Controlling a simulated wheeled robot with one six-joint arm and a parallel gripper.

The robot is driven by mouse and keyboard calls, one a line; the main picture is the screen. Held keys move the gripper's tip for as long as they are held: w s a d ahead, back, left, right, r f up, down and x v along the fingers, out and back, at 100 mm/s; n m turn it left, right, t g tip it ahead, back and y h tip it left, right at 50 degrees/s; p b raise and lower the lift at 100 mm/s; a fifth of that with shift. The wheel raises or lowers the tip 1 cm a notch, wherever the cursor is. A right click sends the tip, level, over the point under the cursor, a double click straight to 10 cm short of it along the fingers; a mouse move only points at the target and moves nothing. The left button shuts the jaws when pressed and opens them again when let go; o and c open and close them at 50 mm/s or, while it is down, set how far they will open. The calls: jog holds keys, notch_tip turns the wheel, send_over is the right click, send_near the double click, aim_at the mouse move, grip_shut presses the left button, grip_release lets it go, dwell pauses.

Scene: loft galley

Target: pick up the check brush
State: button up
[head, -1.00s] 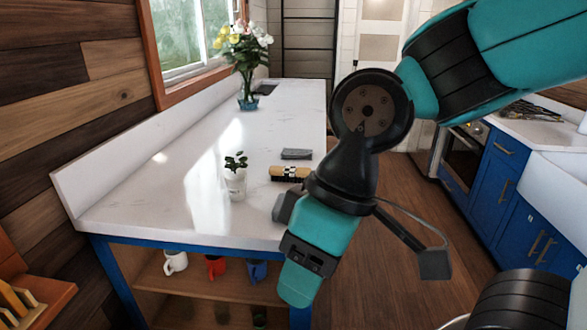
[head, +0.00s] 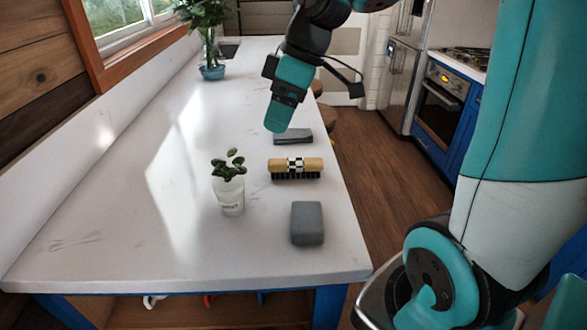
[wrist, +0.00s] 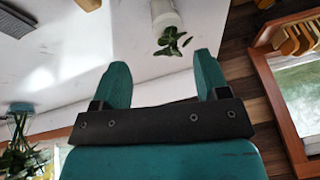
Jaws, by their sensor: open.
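The check brush (head: 296,168) lies on the white counter, bristles down. It has a tan wooden back with a black-and-white checked band in the middle and dark bristles. My gripper (head: 277,126) hangs above the counter, beyond the brush in the head view, apart from it. In the wrist view its two teal fingers (wrist: 160,72) are spread with nothing between them. A small tan piece at the top edge of the wrist view looks like the brush (wrist: 88,4), mostly cut off.
A grey block (head: 307,222) lies nearer than the brush, and a flat grey item (head: 293,136) lies just beyond it. A potted plant (head: 230,194) stands to the left. A flower vase (head: 212,70) stands farther back. The counter (head: 130,240) is clear at front left.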

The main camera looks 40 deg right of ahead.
jog(key=w+d+f+n, duration=0.1)
jog(key=w+d, duration=0.2)
jog(key=d, duration=0.9)
jog(key=p, duration=0.2)
send_over(296, 161)
jog(key=shift+t, duration=0.4)
jog(key=f, duration=0.7)
jog(key=d+f, duration=0.1)
jog(key=f, duration=0.2)
jog(key=shift+s+f, duration=0.15)
jog(key=shift+f, duration=0.05)
jog(key=f, duration=0.2)
jog(key=a+f+p, duration=0.1)
jog(key=f, duration=0.2)
jog(key=shift+a+f+p, duration=0.1)
jog(key=shift+f+p, duration=0.1)
jog(key=shift+p, duration=0.1)
jog(key=shift+w+f, duration=0.2)
jog(key=shift+f+b, duration=0.25)
jog(key=shift+b, duration=0.1)
jog(key=c, duration=1)
